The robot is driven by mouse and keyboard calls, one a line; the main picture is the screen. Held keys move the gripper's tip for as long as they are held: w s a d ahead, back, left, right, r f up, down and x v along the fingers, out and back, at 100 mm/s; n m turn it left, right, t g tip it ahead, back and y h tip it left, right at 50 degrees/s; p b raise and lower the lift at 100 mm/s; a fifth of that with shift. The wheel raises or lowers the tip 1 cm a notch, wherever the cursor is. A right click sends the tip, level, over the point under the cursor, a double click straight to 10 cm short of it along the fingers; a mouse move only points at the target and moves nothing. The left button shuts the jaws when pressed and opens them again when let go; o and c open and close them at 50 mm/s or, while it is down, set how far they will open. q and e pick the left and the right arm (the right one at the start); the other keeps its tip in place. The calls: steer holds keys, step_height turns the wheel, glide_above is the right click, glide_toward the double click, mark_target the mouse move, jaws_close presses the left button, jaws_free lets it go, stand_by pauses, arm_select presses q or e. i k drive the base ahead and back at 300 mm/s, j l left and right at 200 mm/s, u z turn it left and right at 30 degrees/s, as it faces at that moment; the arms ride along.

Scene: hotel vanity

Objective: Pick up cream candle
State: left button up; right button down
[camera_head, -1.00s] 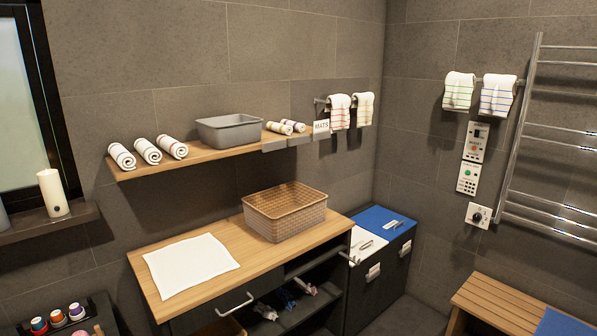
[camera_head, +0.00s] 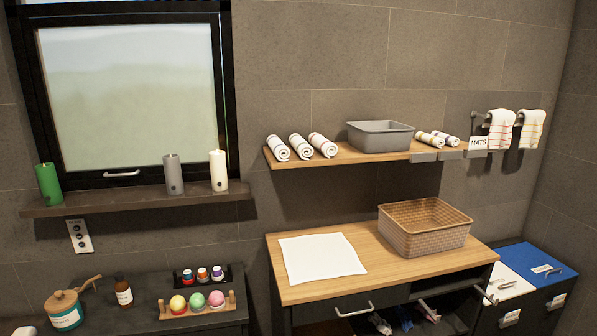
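The cream candle (camera_head: 218,171) stands upright on the window ledge (camera_head: 120,204), near the ledge's right end. A grey candle (camera_head: 174,174) stands just to its left, with a small gap between them. A green candle (camera_head: 48,184) stands at the ledge's far left. Neither of my grippers shows in the head view.
Below the ledge, a dark counter holds a jar (camera_head: 64,310), a brown bottle (camera_head: 123,291) and a wooden rack (camera_head: 197,305) of coloured balls. To the right, a wooden-topped unit carries a white cloth (camera_head: 321,257) and a wicker basket (camera_head: 424,227). A shelf with rolled towels (camera_head: 299,147) hangs above it.

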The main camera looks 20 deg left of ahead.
mark_target(218, 170)
steer(key=u, duration=1.25)
